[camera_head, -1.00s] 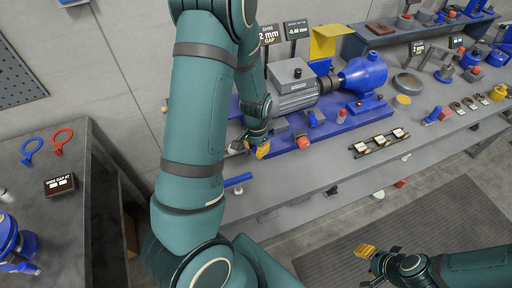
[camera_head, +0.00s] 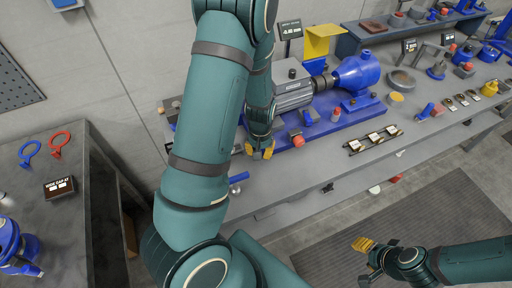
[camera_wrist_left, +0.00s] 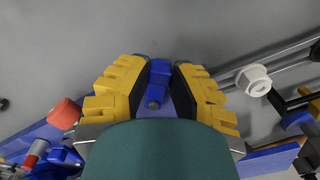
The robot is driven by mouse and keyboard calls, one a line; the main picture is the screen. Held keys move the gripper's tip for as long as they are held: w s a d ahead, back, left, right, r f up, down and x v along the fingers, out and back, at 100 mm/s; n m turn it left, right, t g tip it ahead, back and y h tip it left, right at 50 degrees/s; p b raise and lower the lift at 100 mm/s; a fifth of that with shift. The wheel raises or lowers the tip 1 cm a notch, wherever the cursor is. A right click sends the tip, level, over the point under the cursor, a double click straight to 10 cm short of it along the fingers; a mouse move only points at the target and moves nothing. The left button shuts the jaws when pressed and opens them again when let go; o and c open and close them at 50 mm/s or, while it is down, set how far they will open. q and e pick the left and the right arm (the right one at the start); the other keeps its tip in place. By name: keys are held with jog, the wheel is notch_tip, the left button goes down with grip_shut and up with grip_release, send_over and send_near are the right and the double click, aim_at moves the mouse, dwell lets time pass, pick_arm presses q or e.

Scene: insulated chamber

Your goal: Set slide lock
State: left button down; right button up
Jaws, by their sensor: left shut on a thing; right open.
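My left gripper (camera_head: 262,150) is low at the front edge of the blue machine base (camera_head: 330,125), left of a red knob (camera_head: 297,140). In the left wrist view its yellow fingers (camera_wrist_left: 158,88) stand on either side of a small blue part (camera_wrist_left: 159,72) and are shut on it. I cannot tell for sure whether this part is the slide lock. My left arm hides part of the base in the head view. My right gripper (camera_head: 366,262) is open and empty, over the floor mat in front of the bench.
A grey motor (camera_head: 292,94) and blue pump (camera_head: 357,73) sit on the base. A blue bar (camera_head: 238,178) lies at the bench's front edge. A rack with white tags (camera_head: 374,139) is to the right. The red cap (camera_wrist_left: 65,113) and a white nut-like piece (camera_wrist_left: 253,78) flank the left gripper.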

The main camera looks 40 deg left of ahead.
pick_arm(q)
jog(key=n, duration=0.1)
jog(key=d+n+p, duration=0.1)
jog(key=n, duration=0.1)
jog(key=w+n, duration=0.1)
jog(key=shift+d+p, duration=0.3)
jog(key=shift+d, duration=0.05)
jog(key=shift+w+d+n+p, duration=0.25)
jog(key=shift+w+n+p, duration=0.05)
jog(key=shift+n, duration=0.65)
jog(key=shift+w+d+n+p, duration=0.2)
jog(key=shift+w+n+p, duration=0.1)
jog(key=shift+n, duration=0.65)
jog(key=c, duration=0.8)
grip_release()
jog(key=shift+w, duration=0.1)
notch_tip(320, 180, up, 12)
